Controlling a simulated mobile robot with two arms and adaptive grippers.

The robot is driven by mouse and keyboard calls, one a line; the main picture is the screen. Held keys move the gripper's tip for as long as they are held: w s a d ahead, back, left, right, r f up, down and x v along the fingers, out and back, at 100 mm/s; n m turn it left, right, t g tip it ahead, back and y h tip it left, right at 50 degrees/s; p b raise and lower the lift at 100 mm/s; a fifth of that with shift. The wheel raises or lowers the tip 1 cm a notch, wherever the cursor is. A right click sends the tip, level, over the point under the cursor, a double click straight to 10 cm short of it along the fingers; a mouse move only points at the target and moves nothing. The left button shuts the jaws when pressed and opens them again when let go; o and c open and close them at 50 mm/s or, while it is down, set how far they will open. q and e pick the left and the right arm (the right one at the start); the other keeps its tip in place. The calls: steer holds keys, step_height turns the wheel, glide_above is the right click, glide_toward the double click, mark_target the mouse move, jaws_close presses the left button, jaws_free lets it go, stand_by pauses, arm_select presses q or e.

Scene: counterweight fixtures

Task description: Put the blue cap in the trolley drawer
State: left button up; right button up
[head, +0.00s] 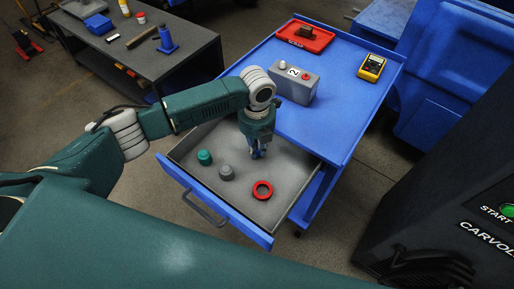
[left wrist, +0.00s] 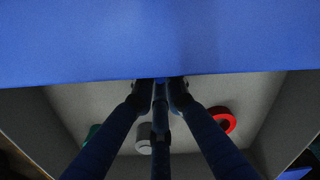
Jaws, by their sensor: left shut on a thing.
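The blue trolley's drawer (head: 243,237) is pulled open and has a grey inside. My left gripper (head: 257,154) points down over the back part of the open drawer, near the trolley top's edge. It is shut on the blue cap, which is mostly hidden by the fingers; a small dark blue bit shows between the fingertips in the left wrist view (left wrist: 161,88). Whether it touches the drawer floor I cannot tell. A teal cap (head: 204,157), a grey cap (head: 226,173) and a red ring (head: 262,190) lie in the drawer. My right gripper is not in view.
On the blue trolley top (head: 318,130) stand a grey box marked 2 (head: 290,83), a red tray (head: 306,36) and a yellow meter (head: 371,67). A dark workbench (head: 175,60) with tools stands at the back left. A black machine (head: 460,190) stands at right.

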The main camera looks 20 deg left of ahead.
arm_select(q)
steer(key=shift+o, duration=1.1)
steer(key=shift+f, duration=0.15)
steer(key=o, duration=0.4)
step_height(320, 180, up, 12)
steer(key=shift+r, duration=0.25)
steer(key=shift+f, duration=0.1)
